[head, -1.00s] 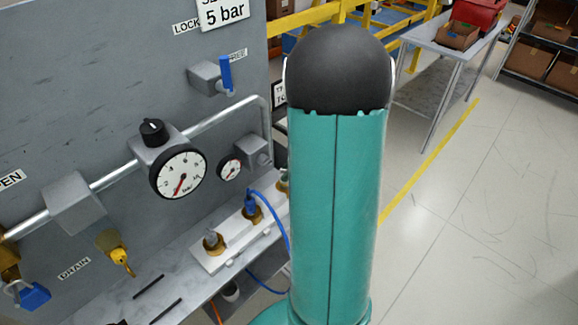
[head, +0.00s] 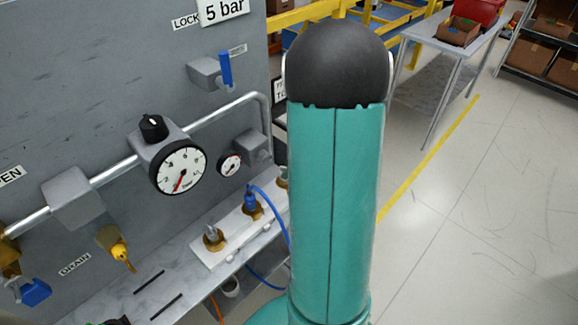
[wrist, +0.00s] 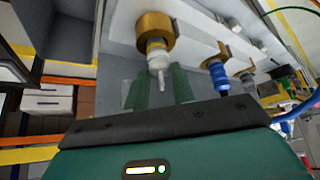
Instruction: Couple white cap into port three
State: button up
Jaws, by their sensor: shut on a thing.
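In the wrist view the white cap (wrist: 157,63) is in line with a brass port (wrist: 153,30) on a pale block, and its narrow end points toward my gripper (wrist: 158,88). My two green fingers stand on either side of that end and are shut on it. I cannot tell how deep the cap sits in the port. In the head view the nearest brass port (head: 213,241) has a thin pale piece standing in it. My gripper cannot be made out beside it there.
A blue plug (head: 250,200) with a blue hose fills the neighbouring port; it also shows in the wrist view (wrist: 218,74). A large gauge (head: 179,167), a blue lever (head: 226,70) and a yellow handle (head: 119,251) are on the grey panel. The floor at right is clear.

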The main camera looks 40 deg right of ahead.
jog(key=shift+f, duration=0.55)
dwell(1.0)
jog(key=o, duration=1.1)
jog(key=v, duration=1.3)
jog(key=shift+s+d+r, duration=0.1)
jog(key=shift+s+r, duration=0.05)
jog(key=shift+r, duration=0.2)
